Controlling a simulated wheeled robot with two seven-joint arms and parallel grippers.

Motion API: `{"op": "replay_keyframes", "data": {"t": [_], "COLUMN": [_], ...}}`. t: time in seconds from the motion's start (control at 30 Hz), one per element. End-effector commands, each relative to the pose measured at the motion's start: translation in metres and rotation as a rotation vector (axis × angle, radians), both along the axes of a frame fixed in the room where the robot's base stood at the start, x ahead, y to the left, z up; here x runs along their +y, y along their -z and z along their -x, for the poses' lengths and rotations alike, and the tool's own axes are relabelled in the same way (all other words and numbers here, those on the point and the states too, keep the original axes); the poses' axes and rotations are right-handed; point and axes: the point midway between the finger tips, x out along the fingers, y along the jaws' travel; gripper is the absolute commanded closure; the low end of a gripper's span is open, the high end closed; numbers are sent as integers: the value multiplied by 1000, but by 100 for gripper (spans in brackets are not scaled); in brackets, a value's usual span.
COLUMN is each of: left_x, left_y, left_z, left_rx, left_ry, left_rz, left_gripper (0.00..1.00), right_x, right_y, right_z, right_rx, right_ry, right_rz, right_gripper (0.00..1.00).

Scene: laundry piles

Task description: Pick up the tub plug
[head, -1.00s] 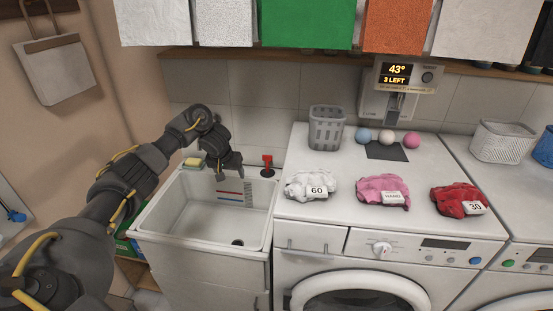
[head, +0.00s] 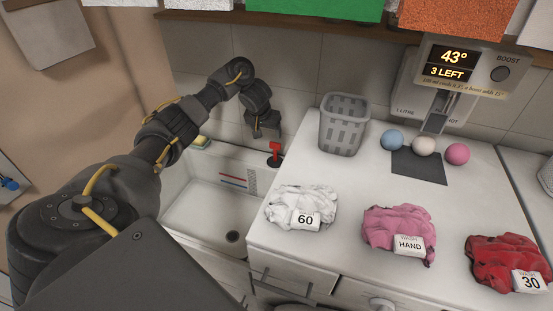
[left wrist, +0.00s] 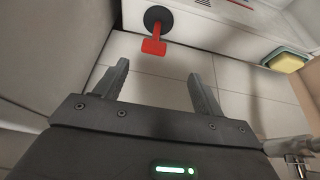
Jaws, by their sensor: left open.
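The tub plug, a black disc with a red T-shaped handle (head: 275,150), sits on the back rim of the white sink (head: 195,208), near its right end. My left gripper (head: 264,133) is just above and slightly left of it in the head view, pointing down, open and empty. In the left wrist view the open fingers (left wrist: 157,72) are apart, and the plug's red handle (left wrist: 154,46) lies beyond the tips, roughly centred between them. No contact shows. My right gripper is in neither view.
A yellow-green sponge (head: 201,143) lies on the sink's back rim to the left. Right of the sink, the washing machine top holds a grey basket (head: 344,125), white (head: 300,205), pink (head: 398,228) and red (head: 505,262) laundry piles, and three balls. A tiled wall stands close behind.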

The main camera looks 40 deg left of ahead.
Motion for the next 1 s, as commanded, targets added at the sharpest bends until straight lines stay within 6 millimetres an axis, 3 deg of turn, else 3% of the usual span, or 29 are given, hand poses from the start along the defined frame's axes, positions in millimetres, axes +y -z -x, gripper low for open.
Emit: {"op": "replay_keyframes", "data": {"t": [0.03, 0.1, 0.27, 0.5, 0.57, 0.83, 1.0], "left_x": [-2, -4, -2, 1, 1, 5, 7], "left_y": [18, 29, 44, 50, 54, 90, 97], "left_z": [-7, -15, -28, -31, -33, -47, -50], "left_rx": [11, 14, 18, 18, 20, 21, 16], "left_ry": [2, 6, 7, 3, 4, 2, 3], "left_rz": [7, 8, 7, 6, 6, 7, 5], "left_gripper": [31, 31, 31, 31, 31, 31, 31], "right_x": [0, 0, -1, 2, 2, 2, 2], "right_y": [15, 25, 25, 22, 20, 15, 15], "right_z": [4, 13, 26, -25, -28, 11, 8], "right_rx": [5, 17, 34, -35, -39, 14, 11], "right_ry": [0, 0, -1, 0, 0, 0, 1], "right_rz": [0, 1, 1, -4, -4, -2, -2], "right_gripper": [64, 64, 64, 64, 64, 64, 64]}}
